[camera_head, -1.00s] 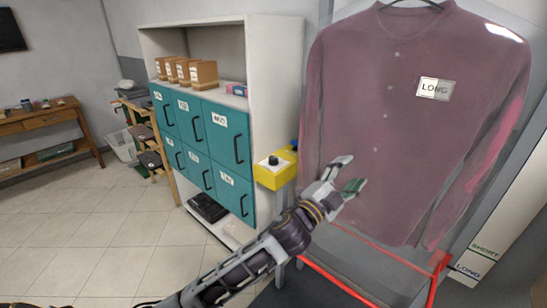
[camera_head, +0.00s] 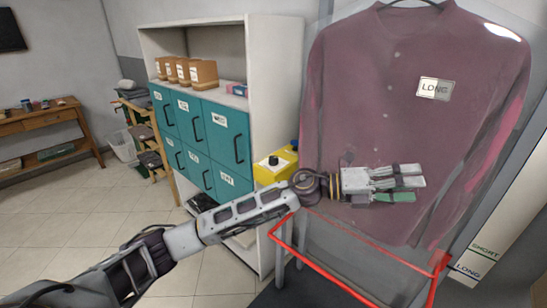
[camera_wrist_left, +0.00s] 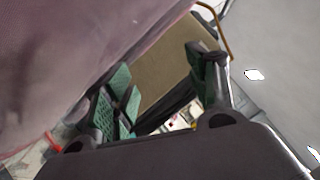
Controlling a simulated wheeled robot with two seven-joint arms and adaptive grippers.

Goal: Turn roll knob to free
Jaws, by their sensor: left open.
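A yellow box (camera_head: 283,170) stands at the right side of the shelf unit in the head view. A black knob (camera_head: 273,160) sits on its face, perhaps the roll knob; its marking is too small to read. My left gripper (camera_head: 412,188) is open and empty. It is right of the box, in front of the lower part of a plum garment, its fingers pointing right. In the left wrist view the green finger pads (camera_wrist_left: 120,98) stand apart with nothing between them. The yellow box does not show clearly there. My right gripper is not in view.
The plum garment (camera_head: 390,110), under a clear cover with a LONG label, hangs close behind the gripper. A red rail frame (camera_head: 325,265) runs below it. A shelf unit with teal drawers (camera_head: 222,138) stands left of the box. The tiled floor at left is mostly clear.

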